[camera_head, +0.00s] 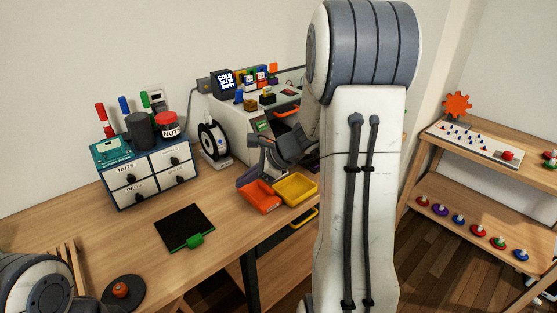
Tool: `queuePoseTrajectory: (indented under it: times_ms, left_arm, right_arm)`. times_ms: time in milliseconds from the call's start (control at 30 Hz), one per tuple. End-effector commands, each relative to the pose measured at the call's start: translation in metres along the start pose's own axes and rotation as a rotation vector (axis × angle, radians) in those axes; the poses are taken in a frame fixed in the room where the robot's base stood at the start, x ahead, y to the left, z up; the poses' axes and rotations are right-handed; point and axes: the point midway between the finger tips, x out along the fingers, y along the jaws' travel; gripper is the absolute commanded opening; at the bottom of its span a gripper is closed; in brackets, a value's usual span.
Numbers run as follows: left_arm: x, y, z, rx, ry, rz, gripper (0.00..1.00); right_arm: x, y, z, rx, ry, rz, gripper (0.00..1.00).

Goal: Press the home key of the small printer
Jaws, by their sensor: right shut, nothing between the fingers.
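The small printer (232,117) is a white box at the back of the bench, with a small green-lit panel (262,125) on its front. Its home key cannot be made out; my right arm and gripper hide part of the front. My right gripper (250,164) is dark grey, shut and empty. It is in front of the printer's lower front, above the back of the orange tray; whether it touches the printer cannot be told. Part of my left arm shows at the bottom left, but its gripper is not in view.
An orange tray (260,197) and a yellow tray (296,187) sit at the bench's front edge. A filament spool (213,142) stands left of the printer, beside a drawer cabinet (146,177). A black plate (183,227) lies in front. A shelf (480,190) stands at right.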

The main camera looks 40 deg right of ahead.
Motion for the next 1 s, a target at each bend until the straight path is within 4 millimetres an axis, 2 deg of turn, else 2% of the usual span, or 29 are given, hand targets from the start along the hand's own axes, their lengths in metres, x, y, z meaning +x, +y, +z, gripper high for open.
queuePoseTrajectory:
  times_ms: [33,100,200,300,400,533,833,1000]
  left_arm:
    - [-0.001,0.000,0.000,0.000,0.000,0.000,0.50]
    - [-0.002,0.000,0.000,0.000,0.000,0.000,0.50]
    - [-0.003,0.000,0.000,0.000,0.000,0.000,0.50]
    - [-0.004,0.000,0.000,0.000,0.000,0.000,0.50]
    - [-0.004,0.000,0.000,0.000,0.000,0.000,0.50]
    - [-0.004,0.000,0.000,0.000,0.000,0.000,0.50]
    - [-0.004,0.000,0.000,0.000,0.000,0.000,0.50]
    - [-0.005,0.000,0.000,0.000,0.000,0.000,0.50]
  right_arm:
    - [-0.013,-0.023,-0.025,0.127,-0.002,-0.075,0.00]
    - [-0.030,-0.049,-0.055,0.284,-0.014,-0.172,0.00]
    - [-0.055,-0.076,-0.095,0.471,-0.035,-0.294,0.00]
    - [-0.076,-0.092,-0.126,0.603,-0.055,-0.385,0.00]
    - [-0.089,-0.101,-0.145,0.682,-0.070,-0.442,0.00]
    - [-0.096,-0.105,-0.154,0.721,-0.079,-0.470,0.00]
    - [-0.094,-0.105,-0.152,0.719,-0.079,-0.467,0.00]
    - [-0.083,-0.109,-0.153,0.717,-0.079,-0.463,0.00]
